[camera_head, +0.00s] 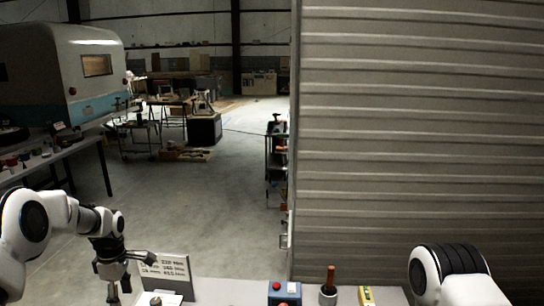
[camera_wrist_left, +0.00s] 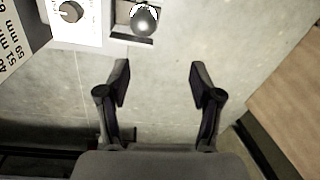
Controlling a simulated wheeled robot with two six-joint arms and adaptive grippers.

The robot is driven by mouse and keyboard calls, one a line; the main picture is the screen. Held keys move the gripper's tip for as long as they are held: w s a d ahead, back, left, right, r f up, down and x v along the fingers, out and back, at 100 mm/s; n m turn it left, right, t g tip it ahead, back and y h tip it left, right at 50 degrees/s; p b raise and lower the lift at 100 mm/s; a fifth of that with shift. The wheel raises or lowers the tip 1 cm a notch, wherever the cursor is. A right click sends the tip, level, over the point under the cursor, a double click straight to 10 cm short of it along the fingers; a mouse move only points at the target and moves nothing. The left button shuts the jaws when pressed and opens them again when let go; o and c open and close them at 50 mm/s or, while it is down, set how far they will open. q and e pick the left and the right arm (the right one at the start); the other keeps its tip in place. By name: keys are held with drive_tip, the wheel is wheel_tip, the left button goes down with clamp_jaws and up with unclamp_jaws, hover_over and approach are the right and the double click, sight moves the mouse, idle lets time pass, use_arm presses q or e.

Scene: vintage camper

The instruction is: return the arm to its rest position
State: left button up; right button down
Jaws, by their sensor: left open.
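My left arm (camera_head: 60,215) comes in from the left, bent. My left gripper (camera_head: 128,272) hangs at the table's left end, beside a sign with printed numbers. In the left wrist view, the gripper's two dark fingers (camera_wrist_left: 160,82) are spread apart with nothing between them. Grey floor shows behind them. Of my right arm, only a white and black part (camera_head: 450,274) shows at the bottom right. My right gripper is outside both views.
The white table (camera_head: 232,290) holds the number sign (camera_head: 170,272), a blue box with a red button (camera_head: 285,292), a wooden-handled tool (camera_head: 330,276) and a yellow item (camera_head: 366,296). The left wrist view shows a dial box (camera_wrist_left: 73,14) and a round ball (camera_wrist_left: 144,20). A corrugated wall (camera_head: 420,130) stands right.

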use_arm(q)
drive_tip(key=s+d+f+m+g+b, duration=0.2)
drive_tip(key=s+d+f+b, duration=0.25)
drive_tip(key=s+f, duration=0.75)
drive_tip(key=s+d+f+m+g+b, duration=0.25)
drive_tip(key=s+d+f, duration=0.4)
drive_tip(key=f, duration=0.85)
drive_tip(key=s+d+f+m+t+b, duration=0.1)
drive_tip(key=s+f+m+b, duration=0.3)
drive_tip(key=s, duration=0.7)
drive_tip(key=s+d+f+m+t, duration=0.1)
drive_tip(key=s+d+m+t, duration=0.1)
drive_tip(key=s+m, duration=0.65)
drive_tip(key=shift+w+a+r+m+t, duration=0.1)
drive_tip(key=shift+w+a+m+t, duration=0.15)
drive_tip(key=shift+w+m+t, duration=0.85)
use_arm(e)
wheel_tip(320, 180, down, 12)
drive_tip(key=w, duration=0.1)
drive_tip(key=shift+r, duration=0.2)
use_arm(q)
drive_tip(key=shift+s, duration=0.3)
use_arm(e)
drive_tip(key=shift+s, duration=0.1)
